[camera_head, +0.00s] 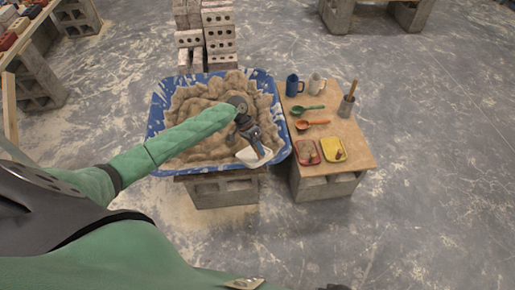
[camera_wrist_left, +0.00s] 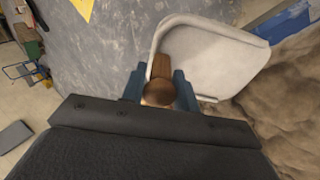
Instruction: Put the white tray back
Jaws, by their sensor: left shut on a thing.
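My left gripper (camera_head: 260,147) is shut on the white tray (camera_head: 249,160), over the front right corner of the blue tub (camera_head: 159,110). In the left wrist view, my left gripper (camera_wrist_left: 160,88) has its blue fingers on either side of a brown wooden handle, which lies against the edge of the white tray (camera_wrist_left: 215,55). The tray is pale, with a raised rim and rounded corners. I cannot tell whether it touches the mortar (camera_head: 205,95) that heaps up in the tub. My right gripper is out of view.
Right of the tub is a wooden board (camera_head: 350,129) on blocks. Bricks stand behind the tub.

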